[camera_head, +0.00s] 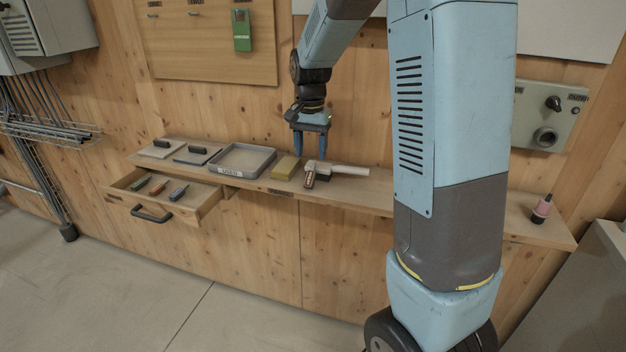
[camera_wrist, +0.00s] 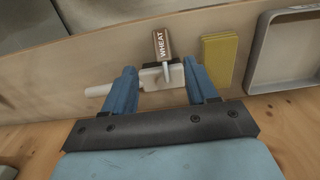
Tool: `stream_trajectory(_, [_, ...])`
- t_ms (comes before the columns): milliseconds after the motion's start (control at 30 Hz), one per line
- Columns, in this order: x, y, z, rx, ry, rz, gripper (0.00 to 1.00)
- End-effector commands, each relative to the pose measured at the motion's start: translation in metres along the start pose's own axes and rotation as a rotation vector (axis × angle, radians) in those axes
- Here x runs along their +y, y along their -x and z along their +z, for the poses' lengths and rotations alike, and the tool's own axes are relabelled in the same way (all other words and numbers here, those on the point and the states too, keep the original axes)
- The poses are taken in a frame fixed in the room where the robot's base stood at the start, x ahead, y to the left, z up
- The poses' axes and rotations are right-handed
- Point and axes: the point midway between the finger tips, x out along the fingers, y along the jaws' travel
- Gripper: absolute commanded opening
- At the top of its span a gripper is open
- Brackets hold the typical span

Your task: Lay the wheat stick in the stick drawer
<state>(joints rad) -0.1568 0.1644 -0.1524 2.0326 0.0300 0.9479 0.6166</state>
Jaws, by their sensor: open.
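The wheat stick (camera_head: 309,180) is a small brown piece at the front end of a white tool with a long pale handle (camera_head: 345,170) on the shelf. In the wrist view the stick (camera_wrist: 162,44) shows its WHEAT label. My gripper (camera_head: 311,156) is open and empty, pointing down above the tool. In the wrist view my gripper (camera_wrist: 159,72) has its fingers either side of the white tool body, with the stick beyond them. The stick drawer (camera_head: 206,205) is pulled out at the left and holds several small coloured sticks.
A yellow block (camera_head: 286,167) and a grey tray (camera_head: 243,173) stand left of the tool. Two flat pads with dark handles lie farther left on the shelf (camera_head: 375,185). A pink-and-black item (camera_head: 542,208) stands at the right. The drawer has a dark handle (camera_head: 151,216).

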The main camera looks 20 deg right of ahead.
Motion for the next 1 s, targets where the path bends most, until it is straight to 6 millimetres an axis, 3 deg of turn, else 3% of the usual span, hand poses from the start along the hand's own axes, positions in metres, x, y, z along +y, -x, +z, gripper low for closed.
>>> stream_trajectory(133, [0.000, -0.024, 0.000, -0.002, 0.000, 0.001, 0.57])
stream_trajectory(467, [-0.001, -0.046, -0.001, -0.001, -0.001, 0.000, 0.57])
stream_trajectory(700, [-0.002, -0.078, -0.003, -0.001, 0.000, 0.000, 0.57])
stream_trajectory(1000, [-0.002, -0.090, -0.003, 0.001, 0.000, -0.002, 0.57])
